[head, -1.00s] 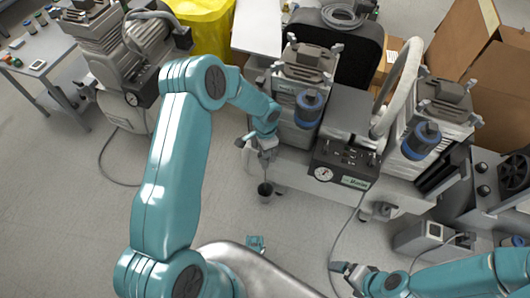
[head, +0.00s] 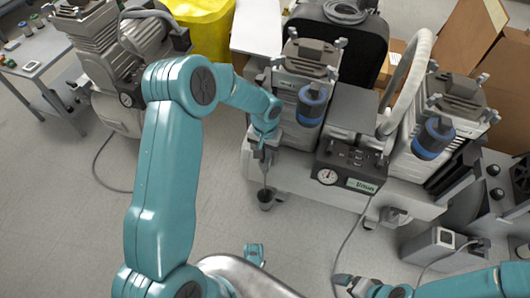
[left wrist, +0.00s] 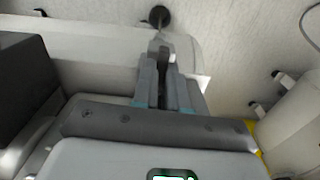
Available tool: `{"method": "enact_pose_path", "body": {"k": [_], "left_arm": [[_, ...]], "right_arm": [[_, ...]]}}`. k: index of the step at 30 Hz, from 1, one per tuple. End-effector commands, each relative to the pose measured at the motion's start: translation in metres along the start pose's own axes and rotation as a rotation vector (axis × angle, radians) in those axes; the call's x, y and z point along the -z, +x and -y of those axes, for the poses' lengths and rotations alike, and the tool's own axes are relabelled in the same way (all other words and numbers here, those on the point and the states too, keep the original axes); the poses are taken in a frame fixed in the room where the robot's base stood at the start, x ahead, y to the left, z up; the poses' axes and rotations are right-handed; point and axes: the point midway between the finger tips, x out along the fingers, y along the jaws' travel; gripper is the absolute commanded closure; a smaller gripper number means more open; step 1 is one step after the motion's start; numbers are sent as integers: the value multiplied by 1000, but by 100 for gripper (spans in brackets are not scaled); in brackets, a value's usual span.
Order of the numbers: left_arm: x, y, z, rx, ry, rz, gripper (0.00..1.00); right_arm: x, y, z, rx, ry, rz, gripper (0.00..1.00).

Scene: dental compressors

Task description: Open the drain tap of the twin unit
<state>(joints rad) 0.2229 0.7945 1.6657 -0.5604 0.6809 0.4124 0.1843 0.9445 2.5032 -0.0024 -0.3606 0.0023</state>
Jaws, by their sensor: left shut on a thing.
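The twin unit (head: 350,110) stands at centre right in the head view, with two grey compressor heads, blue canisters and a gauge panel. My left gripper (head: 263,158) reaches down at the left end of its pale base. It is shut on the drain tap, which is mostly hidden by the fingers. In the left wrist view the two fingers (left wrist: 166,80) are close together, with a small pale piece at their tips. A dark cup (head: 265,198) is below the gripper; it also shows in the left wrist view (left wrist: 159,15). My right gripper (head: 348,284) is low in the head view, away from the unit; its opening is unclear.
Another compressor (head: 108,75) stands at the left, near a grey table (head: 35,72). A yellow bin (head: 203,28) is behind. Cardboard boxes (head: 470,45) and a grey box (head: 432,245) are at the right. A cable trails over the floor. The floor at front left is clear.

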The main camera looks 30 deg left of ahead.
Motion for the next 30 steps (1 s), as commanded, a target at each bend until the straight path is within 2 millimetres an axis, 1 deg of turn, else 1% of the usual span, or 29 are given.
{"method": "enact_pose_path", "body": {"k": [7, 20, 21, 22, 23, 30], "left_arm": [[1, 0, 0, -1, -50, -3, 100], [1, -1, 0, -1, -57, -3, 100], [1, -1, 0, -1, -57, -3, 78], [1, -1, 0, -1, -57, -3, 68], [1, -1, 0, -1, -57, -3, 62], [0, 0, 0, -1, -56, -1, 62]], "right_arm": [[1, 3, -2, 0, 3, -3, 0], [1, 3, -2, 0, 3, -3, 0], [1, 3, -2, 0, 3, -3, 0], [1, 3, -2, 0, 3, -3, 0], [1, 3, -2, 0, 2, -3, 0], [1, 3, -2, 0, 2, -3, 0]]}}
